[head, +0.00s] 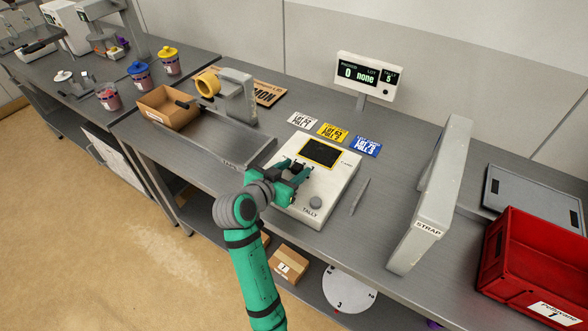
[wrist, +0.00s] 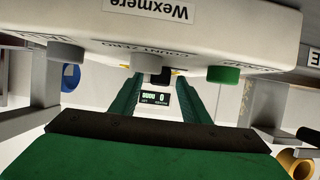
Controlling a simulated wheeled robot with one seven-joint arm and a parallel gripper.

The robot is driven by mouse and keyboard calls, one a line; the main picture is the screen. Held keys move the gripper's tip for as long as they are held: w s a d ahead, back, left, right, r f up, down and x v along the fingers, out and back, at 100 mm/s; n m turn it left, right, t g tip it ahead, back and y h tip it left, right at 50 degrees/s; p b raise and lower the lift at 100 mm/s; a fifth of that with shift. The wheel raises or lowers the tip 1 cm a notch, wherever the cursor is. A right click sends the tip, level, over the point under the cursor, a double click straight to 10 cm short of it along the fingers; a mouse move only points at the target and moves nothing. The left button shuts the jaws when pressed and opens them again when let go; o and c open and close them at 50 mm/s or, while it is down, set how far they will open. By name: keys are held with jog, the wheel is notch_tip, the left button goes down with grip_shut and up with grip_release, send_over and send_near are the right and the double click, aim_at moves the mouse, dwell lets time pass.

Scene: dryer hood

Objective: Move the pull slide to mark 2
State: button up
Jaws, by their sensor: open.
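I cannot pick out the pull slide or its mark 2 for certain. My gripper (head: 291,181) is open, over the left front part of the white tally unit (head: 338,191) on the bench. In the wrist view, my gripper's green fingers (wrist: 160,98) are apart on either side of a small display (wrist: 155,98) in the background. A white housing marked Wexmere (wrist: 200,25) hangs upside down across the top of that view. It has a grey knob (wrist: 66,54) and a green button (wrist: 222,74). A small black block (wrist: 160,76) shows between the fingers; I cannot tell what it is.
White, yellow (head: 333,131) and blue (head: 366,146) lot cards lie behind the unit. A display on a post (head: 369,75) stands beyond. A grey upright strap frame (head: 432,198) and a red crate (head: 530,262) are at right. A cardboard tray (head: 169,107) is at left.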

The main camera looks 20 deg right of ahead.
jog(key=v, duration=1)
jog(key=shift+s+a+r, duration=0.2)
jog(key=shift+s+a, duration=0.05)
jog(key=shift+a, duration=0.05)
